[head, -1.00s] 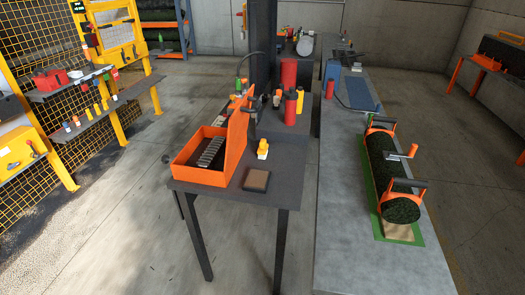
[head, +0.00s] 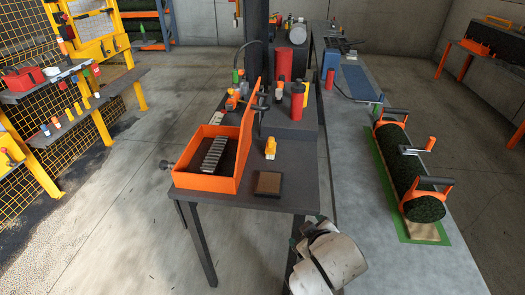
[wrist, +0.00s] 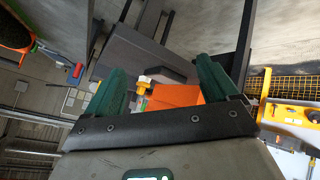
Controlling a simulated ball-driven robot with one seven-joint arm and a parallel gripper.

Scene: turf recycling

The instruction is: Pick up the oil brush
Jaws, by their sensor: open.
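I cannot single out the oil brush for sure. A small yellow-and-orange item (head: 270,148) stands on the dark table (head: 297,185), right of the open orange box (head: 205,184); its shape is too small to tell. A yellow item also shows in the wrist view (wrist: 143,80), beside the orange box (wrist: 175,97). My gripper (wrist: 160,66) is open, its two green fingers wide apart with nothing between them. In the head view my arm's pale end shows low, in front of the table's right corner, and the fingers are mostly hidden.
Behind stand a red can (head: 284,64) and a red bottle (head: 297,104). Right is a long grey bench (head: 352,200) with a turf roll (head: 405,170). Yellow racks are left; floor between is clear.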

